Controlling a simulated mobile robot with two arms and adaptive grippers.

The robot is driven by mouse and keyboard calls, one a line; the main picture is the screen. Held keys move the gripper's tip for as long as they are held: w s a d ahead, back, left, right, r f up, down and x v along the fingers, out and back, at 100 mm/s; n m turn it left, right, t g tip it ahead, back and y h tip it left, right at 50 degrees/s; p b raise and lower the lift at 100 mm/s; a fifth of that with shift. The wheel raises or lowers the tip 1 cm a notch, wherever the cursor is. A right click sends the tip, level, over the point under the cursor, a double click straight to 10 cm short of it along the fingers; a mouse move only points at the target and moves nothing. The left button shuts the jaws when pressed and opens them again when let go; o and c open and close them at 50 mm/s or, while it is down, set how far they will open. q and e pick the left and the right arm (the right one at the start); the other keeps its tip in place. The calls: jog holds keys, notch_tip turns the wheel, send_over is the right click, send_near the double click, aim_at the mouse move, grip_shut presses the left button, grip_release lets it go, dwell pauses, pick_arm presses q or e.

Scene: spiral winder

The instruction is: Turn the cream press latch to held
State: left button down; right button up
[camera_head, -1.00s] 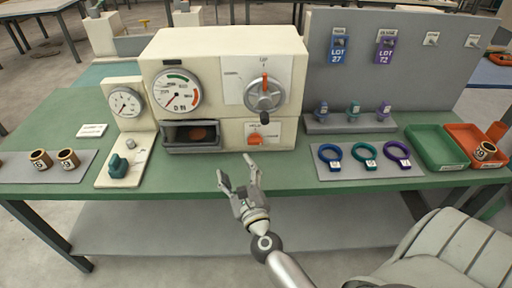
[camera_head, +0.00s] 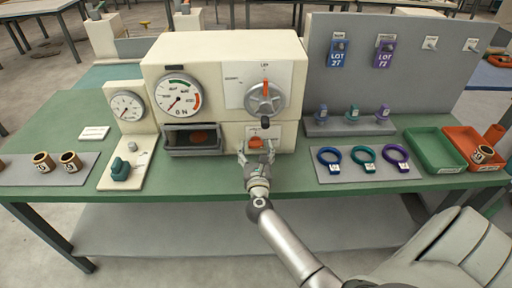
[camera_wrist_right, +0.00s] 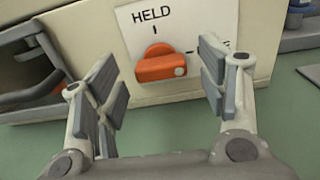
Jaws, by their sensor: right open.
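The cream press (camera_head: 222,62) stands at the back of the green table. Its orange latch (camera_head: 254,142) is low on the right of its front. In the right wrist view the latch (camera_wrist_right: 166,66) lies with its bar roughly horizontal. The word HELD and a short upright mark are above it, and another mark is at its right. My right gripper (camera_head: 257,153) is open in front of the latch. In the right wrist view its fingers are on either side of the latch, with visible gaps. The lettering at the right is partly hidden by a finger. My left gripper is out of view.
A grey handwheel (camera_head: 264,98) is above the latch, and the open drawer bay (camera_head: 192,140) is to its left. Coloured rings lie on a grey mat (camera_head: 372,171) at the right. Green (camera_head: 435,150) and orange trays (camera_head: 470,148) are farther right. Table space before the press is clear.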

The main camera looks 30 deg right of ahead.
jog(key=shift+w+d, duration=0.2)
jog(key=shift+w, duration=0.15)
jog(key=c, duration=1)
